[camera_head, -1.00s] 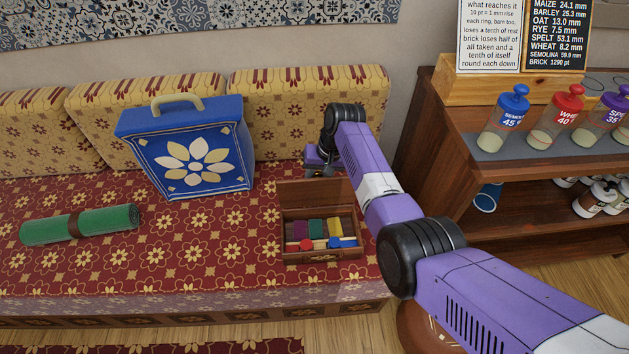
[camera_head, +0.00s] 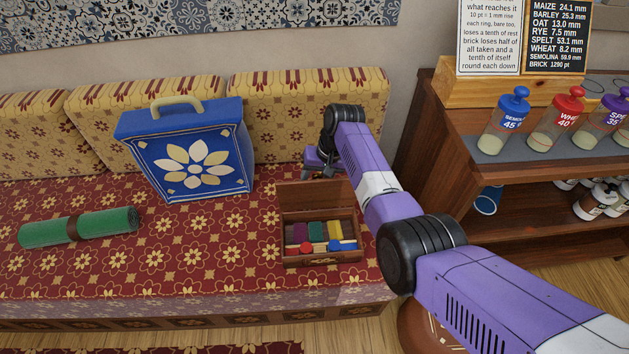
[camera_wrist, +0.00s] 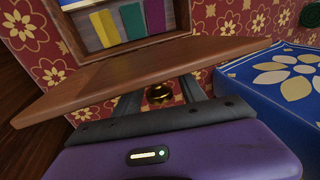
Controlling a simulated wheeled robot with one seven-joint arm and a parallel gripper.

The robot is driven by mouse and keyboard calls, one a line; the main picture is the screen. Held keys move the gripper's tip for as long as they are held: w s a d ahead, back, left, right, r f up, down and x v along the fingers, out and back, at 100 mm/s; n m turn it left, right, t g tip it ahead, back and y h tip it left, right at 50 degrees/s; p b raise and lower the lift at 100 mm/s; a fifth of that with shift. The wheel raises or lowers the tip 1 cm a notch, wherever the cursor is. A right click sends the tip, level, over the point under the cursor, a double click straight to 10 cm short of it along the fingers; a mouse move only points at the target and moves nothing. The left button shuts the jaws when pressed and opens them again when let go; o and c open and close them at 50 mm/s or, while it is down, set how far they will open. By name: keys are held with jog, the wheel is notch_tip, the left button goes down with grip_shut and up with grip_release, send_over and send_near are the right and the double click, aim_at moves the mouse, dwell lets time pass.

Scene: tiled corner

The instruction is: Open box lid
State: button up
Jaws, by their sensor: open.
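A small wooden box (camera_head: 322,260) sits on the red patterned seat. Its lid (camera_head: 315,197) stands raised at the box's back, leaving the coloured blocks (camera_head: 318,231) inside uncovered. The lid (camera_wrist: 150,68) crosses the wrist view as a brown panel, with the open box beyond it. My gripper (camera_head: 322,172) is behind the lid, partly hidden by it. I cannot tell whether a finger touches the lid.
A blue case (camera_head: 190,160) with a flower and handle stands left of the box. A green roll (camera_head: 100,226) lies farther left. Patterned cushions (camera_head: 290,105) line the back. A wooden shelf (camera_head: 440,165) with jars is at right. The seat's front left is clear.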

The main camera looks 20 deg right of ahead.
jog(key=p+v, duration=0.1)
jog(key=v, duration=0.6)
jog(key=shift+s+r+p, duration=0.1)
jog(key=shift+r+p, duration=0.25)
jog(key=shift+w+d, duration=0.1)
jog(key=shift+w, duration=0.2)
jog(key=w+d+r+t+h, duration=0.2)
jog(key=w+d+r+t, duration=0.1)
jog(key=w+r+t, duration=0.4)
jog(key=t+h, duration=0.2)
jog(key=t, duration=0.3)
send_over(319, 173)
jog(key=s+d, duration=0.2)
jog(key=d, duration=0.2)
jog(key=f, duration=0.2)
jog(key=s+a+r+n, duration=0.1)
jog(key=s+a+r, duration=0.1)
jog(key=s, duration=1.4)
jog(key=s+a+r+n+y+p, duration=0.1)
jog(key=s+a+r, duration=0.2)
jog(key=s, duration=1.2)
jog(key=s+a+r+n+p, duration=0.1)
jog(key=s+r, duration=0.4)
jog(key=s, duration=1.1)
jog(key=shift+s+a+t, duration=0.3)
jog(key=shift+a+t, duration=0.1)
jog(key=shift+a, duration=0.45)
